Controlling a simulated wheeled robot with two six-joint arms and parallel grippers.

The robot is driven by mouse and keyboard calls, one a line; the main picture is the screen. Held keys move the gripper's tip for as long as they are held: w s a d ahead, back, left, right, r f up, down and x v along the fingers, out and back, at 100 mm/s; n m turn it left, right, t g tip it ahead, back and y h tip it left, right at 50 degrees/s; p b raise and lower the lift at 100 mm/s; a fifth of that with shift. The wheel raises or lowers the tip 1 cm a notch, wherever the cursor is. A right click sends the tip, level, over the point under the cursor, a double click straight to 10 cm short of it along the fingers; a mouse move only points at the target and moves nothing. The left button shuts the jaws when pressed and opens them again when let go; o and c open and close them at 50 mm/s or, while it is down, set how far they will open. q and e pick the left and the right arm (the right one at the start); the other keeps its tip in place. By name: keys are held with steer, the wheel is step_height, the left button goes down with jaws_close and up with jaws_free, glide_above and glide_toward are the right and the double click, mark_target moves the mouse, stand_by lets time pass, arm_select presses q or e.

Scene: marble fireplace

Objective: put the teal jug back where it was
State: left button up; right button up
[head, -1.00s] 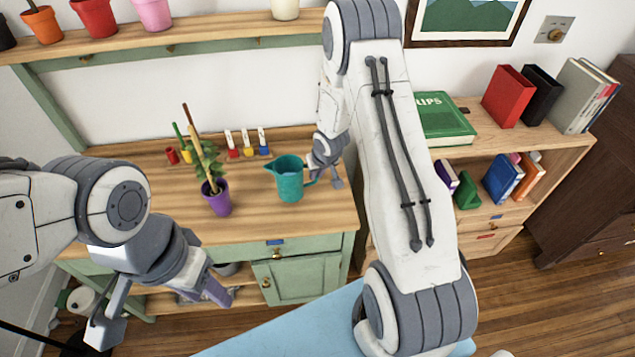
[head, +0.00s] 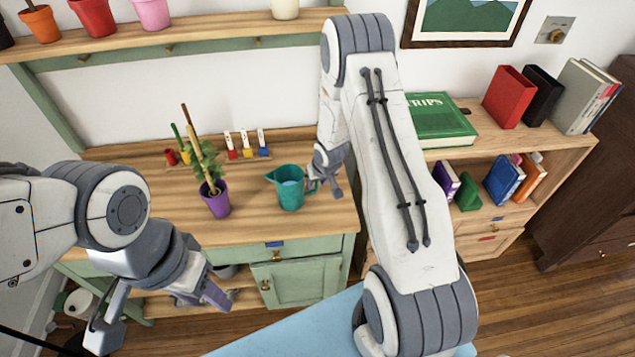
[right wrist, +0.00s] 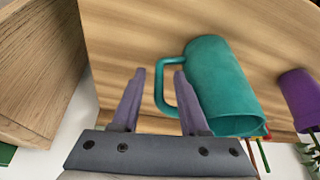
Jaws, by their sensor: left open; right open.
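The teal jug (head: 290,190) stands upright on the wooden top of the green cabinet, its spout to the left and its handle to the right. My right gripper (head: 326,190) is just right of the jug, at the handle side. In the right wrist view the jug (right wrist: 222,85) lies to the right of my open right gripper (right wrist: 155,88). One finger is close to the handle; I cannot tell whether it touches. Nothing is held between the fingers. My left gripper (head: 165,315) is open and empty, low in front of the cabinet at the left.
A plant in a purple pot (head: 216,200) stands left of the jug. Several small coloured items (head: 246,148) stand behind it. A shelf with pots (head: 150,42) runs above. A bookshelf (head: 540,140) is at the right. The cabinet top (head: 315,225) is bare in front of the jug.

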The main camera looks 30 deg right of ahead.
steer(key=shift+r, duration=0.2)
steer(key=p+v, duration=0.3)
steer(key=v, duration=0.9)
steer(key=s+a+r+n, duration=0.2)
steer(key=s+a+r, duration=0.1)
steer(key=a+r, duration=0.5)
steer(key=s+a+r+n+g, duration=0.1)
steer(key=s+a+r+n, duration=0.1)
steer(key=s+a, duration=0.3)
steer(key=s+a+r+n+g+y, duration=0.1)
steer(key=s+a+r, duration=0.3)
steer(key=s, duration=0.7)
steer(key=s+a+r+n+g, duration=0.2)
steer(key=s+a, duration=0.3)
steer(key=s, duration=0.4)
steer(key=shift+a+r+n+g, duration=0.3)
steer(key=shift+a+r+n, duration=0.1)
steer(key=shift+r+n, duration=0.45)
